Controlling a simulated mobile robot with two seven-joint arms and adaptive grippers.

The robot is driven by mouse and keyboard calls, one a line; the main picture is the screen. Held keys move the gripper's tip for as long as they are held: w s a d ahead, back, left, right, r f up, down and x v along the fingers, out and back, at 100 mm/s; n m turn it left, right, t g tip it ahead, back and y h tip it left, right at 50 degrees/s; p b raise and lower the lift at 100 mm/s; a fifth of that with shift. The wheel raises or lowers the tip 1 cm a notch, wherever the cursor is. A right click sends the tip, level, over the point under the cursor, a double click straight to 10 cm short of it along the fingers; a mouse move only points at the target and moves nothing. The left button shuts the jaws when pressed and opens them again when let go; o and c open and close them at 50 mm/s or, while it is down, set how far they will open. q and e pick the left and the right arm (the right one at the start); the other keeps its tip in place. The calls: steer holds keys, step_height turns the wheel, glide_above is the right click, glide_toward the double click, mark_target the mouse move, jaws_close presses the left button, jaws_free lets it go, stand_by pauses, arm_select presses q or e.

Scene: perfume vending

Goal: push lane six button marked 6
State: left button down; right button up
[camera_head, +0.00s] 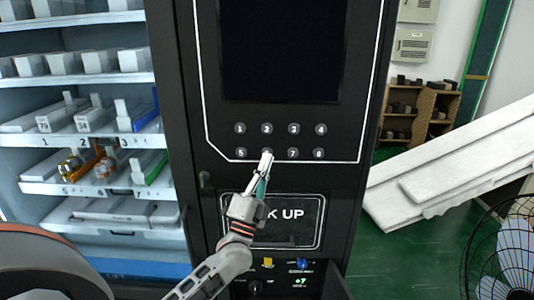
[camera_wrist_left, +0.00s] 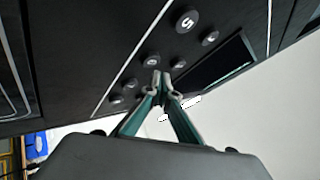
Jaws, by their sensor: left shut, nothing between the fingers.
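The black vending machine panel shows round numbered buttons in two rows in the head view. Button 5 (camera_head: 241,153) and button 7 (camera_head: 292,154) flank the spot of button 6, which my left fingertips hide in that view. My left gripper (camera_head: 266,157) is shut and empty, pointing up at that spot. In the left wrist view, the shut fingertips (camera_wrist_left: 161,76) are close to a dark round button (camera_wrist_left: 151,61) in line with the large button 5 (camera_wrist_left: 186,19). Whether they touch it I cannot tell. My right gripper is not in view.
The dark screen (camera_head: 282,50) is above the buttons, and the pick-up hatch (camera_head: 300,218) is below, partly behind my left arm. Shelves of boxes (camera_head: 100,60) stand left. White boards (camera_head: 450,165) and a black fan (camera_head: 510,255) are at right.

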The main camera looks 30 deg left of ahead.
arm_select(q)
steer(key=shift+s+d+p, duration=0.4)
steer(key=shift+s, duration=0.25)
steer(key=shift+s+d+p, duration=0.35)
steer(key=shift+s+d, duration=0.05)
steer(key=shift+s, duration=0.3)
steer(key=shift+s+d+p, duration=0.4)
steer(key=shift+s, duration=0.25)
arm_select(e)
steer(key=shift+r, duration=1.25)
